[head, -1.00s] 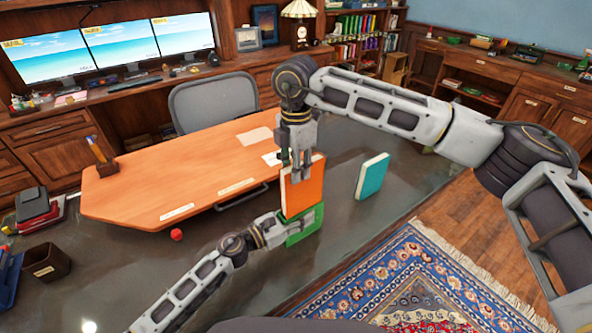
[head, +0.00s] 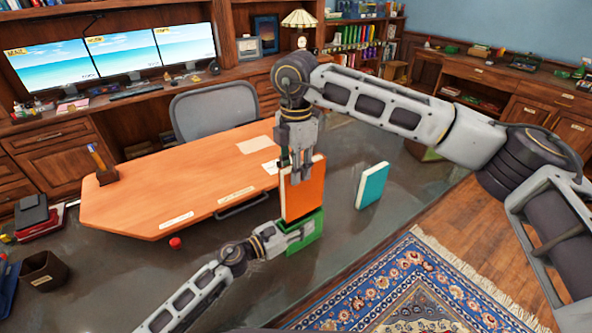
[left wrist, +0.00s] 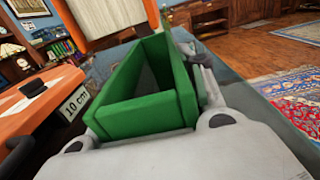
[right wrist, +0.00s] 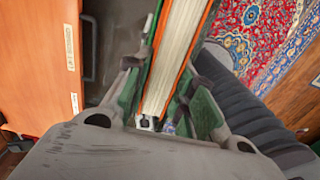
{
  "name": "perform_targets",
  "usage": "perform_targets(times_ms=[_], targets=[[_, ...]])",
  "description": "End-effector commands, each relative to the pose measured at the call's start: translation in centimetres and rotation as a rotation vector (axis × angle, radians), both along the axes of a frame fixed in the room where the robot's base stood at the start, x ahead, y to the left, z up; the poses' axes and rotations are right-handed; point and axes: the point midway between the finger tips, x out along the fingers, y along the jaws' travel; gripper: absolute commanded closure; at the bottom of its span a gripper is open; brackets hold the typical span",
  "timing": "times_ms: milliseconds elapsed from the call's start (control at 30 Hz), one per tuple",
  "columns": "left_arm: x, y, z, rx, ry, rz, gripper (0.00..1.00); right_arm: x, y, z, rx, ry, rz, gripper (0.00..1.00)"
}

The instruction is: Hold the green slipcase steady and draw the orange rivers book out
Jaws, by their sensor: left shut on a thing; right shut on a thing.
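The orange book (head: 305,193) stands upright above the green slipcase (head: 314,246) on the dark desk. My right gripper (head: 301,178) comes from above and is shut on the book's top. In the right wrist view the book's pale page edges (right wrist: 175,60) run between the fingers. My left gripper (head: 299,235) is shut on the slipcase, coming from the left. In the left wrist view the slipcase (left wrist: 140,114) is open at the top, and the part of its inside I see is empty. The head view does not show clearly whether the book's lower edge is clear of it.
A teal book (head: 372,185) stands to the right on the grey desktop (head: 345,225). An orange desk panel (head: 180,190) lies to the left, with a small red ball (head: 175,243) near its front edge. A dark pen cup (head: 43,268) is at far left.

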Motion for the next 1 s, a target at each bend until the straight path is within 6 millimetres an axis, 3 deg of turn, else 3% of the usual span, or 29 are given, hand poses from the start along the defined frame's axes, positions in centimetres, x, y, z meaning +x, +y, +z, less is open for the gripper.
perform_targets(times_ms=[167, 200, 400, 1000], targets=[[-0.04, 0.0, -0.12, 0.001, 0.002, 0.0, 0.88, 0.02, 0.01, 0.08, 0.001, -0.001, 0.0, 1.0], [-0.04, 0.0, -0.12, 0.001, 0.002, 0.0, 0.58, 0.03, 0.02, 0.15, 0.002, -0.002, 0.0, 1.0], [-0.03, 0.0, -0.07, 0.001, 0.001, 0.0, 0.35, 0.02, 0.02, 0.12, 0.001, -0.002, 0.0, 1.0], [-0.61, 0.78, -0.07, 0.0, 0.001, 0.0, 0.35, 0.02, 0.0, 0.07, 0.001, -0.001, 0.0, 1.0]])
